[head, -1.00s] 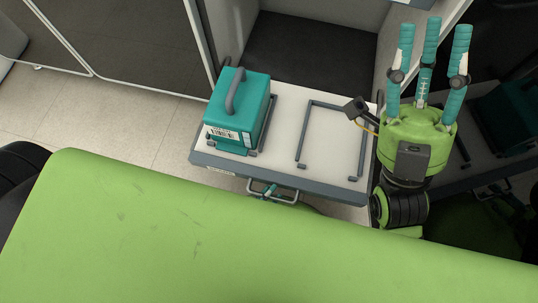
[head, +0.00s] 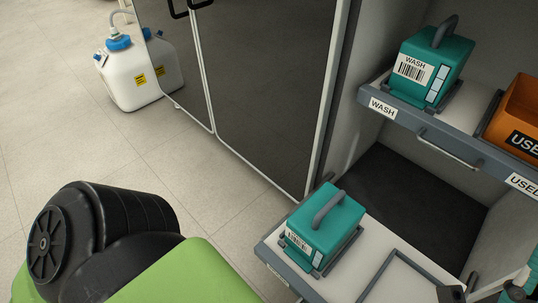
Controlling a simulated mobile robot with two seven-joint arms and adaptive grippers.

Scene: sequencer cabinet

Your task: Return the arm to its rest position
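My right gripper (head: 516,286) is only partly in view at the bottom right corner. My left gripper is not in view. My own black joint and green body fill the bottom left.
A teal cartridge (head: 325,226) sits on the pulled-out lower drawer (head: 372,262), beside an empty frame. Above, a drawer (head: 455,122) holds a teal WASH cartridge (head: 428,68) and an orange bin (head: 518,105). A white canister (head: 128,80) stands on open floor at the left.

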